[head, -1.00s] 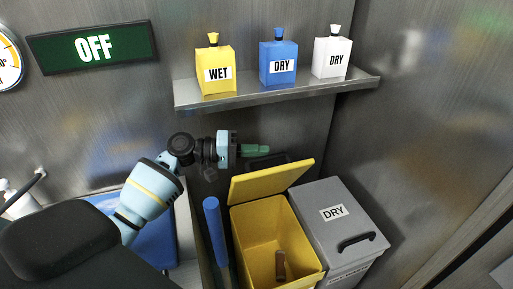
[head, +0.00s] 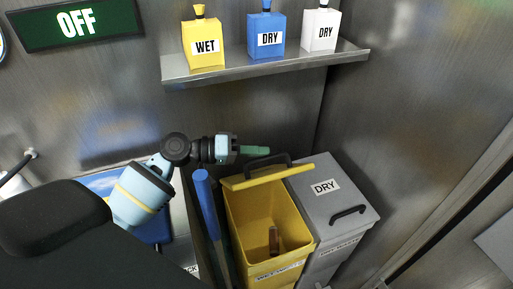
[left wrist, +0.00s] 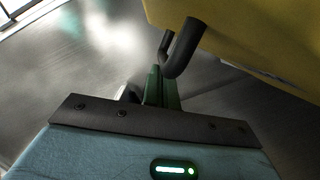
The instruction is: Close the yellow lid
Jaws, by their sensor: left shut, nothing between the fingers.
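The yellow lid (head: 272,174) stands partly raised at the back of the yellow bin (head: 252,212), seen nearly edge-on. Its dark handle (head: 268,161) is on the far side. The bin's mouth is open, and a brown object (head: 273,240) is inside. My left gripper (head: 256,150) is shut and empty, behind the lid, its green fingertips close to the handle. In the left wrist view the shut green fingers (left wrist: 161,88) reach toward the handle (left wrist: 183,46) under the yellow lid (left wrist: 245,35); I cannot tell if they touch. My right gripper is not in view.
A grey DRY bin (head: 335,190) with a closed lid stands right of the yellow bin. A blue handle (head: 206,210) rises on its left. A metal shelf (head: 270,68) above holds yellow, blue and white containers. The wall is close behind.

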